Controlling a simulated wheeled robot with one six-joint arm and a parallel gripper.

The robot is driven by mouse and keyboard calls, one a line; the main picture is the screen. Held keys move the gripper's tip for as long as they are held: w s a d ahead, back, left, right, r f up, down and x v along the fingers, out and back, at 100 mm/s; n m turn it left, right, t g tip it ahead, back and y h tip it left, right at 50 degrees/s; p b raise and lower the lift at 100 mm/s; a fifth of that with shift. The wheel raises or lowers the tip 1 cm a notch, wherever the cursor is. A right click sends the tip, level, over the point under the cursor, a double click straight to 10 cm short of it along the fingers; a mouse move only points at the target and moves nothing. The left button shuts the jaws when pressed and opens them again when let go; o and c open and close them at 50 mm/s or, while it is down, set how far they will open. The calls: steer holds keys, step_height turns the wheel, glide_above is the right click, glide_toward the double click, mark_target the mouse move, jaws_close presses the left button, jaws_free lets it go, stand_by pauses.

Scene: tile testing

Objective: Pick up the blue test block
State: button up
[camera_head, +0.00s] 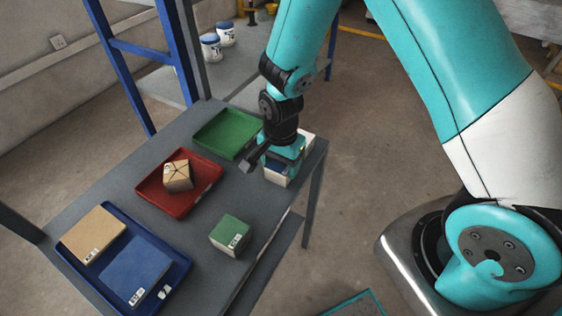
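My gripper (281,160) points down at the far right corner of the grey table. Directly below it is a small blue and white block (276,178), partly hidden by the gripper. I cannot tell whether the fingers touch it or whether they are open or shut. A larger flat blue block (135,270) with a white label lies in the blue tray (184,262) at the near left of the table, well away from my gripper.
A tan block (94,233) shares the blue tray. A red tray (207,186) holds a cracked-looking tan block (177,176). An empty green tray (226,132) is behind it. A green block (231,235) stands near the right edge. A white object (306,137) is behind my gripper.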

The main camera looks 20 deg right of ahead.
steer(key=shift+c, duration=0.6)
steer(key=shift+r+p, duration=3.15)
steer(key=shift+r, duration=0.45)
steer(key=shift+d, duration=0.1)
